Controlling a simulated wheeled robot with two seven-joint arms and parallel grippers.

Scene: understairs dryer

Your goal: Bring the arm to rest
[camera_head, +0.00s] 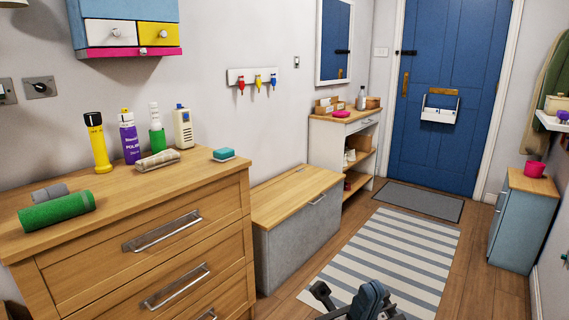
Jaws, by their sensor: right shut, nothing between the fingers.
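My right gripper (324,294) shows at the bottom edge, right of centre, in front of the striped rug (408,258). It is shut and empty. It is apart from the furniture around it. The rest of my right arm is cut off by the bottom edge. My left gripper is not in view.
A wooden drawer chest (150,255) stands at left, with a yellow torch (98,145), a purple spray can (129,138) and a green roll (57,211) on top. A storage bench (295,225) stands beyond it. A blue cabinet (515,235) stands at right.

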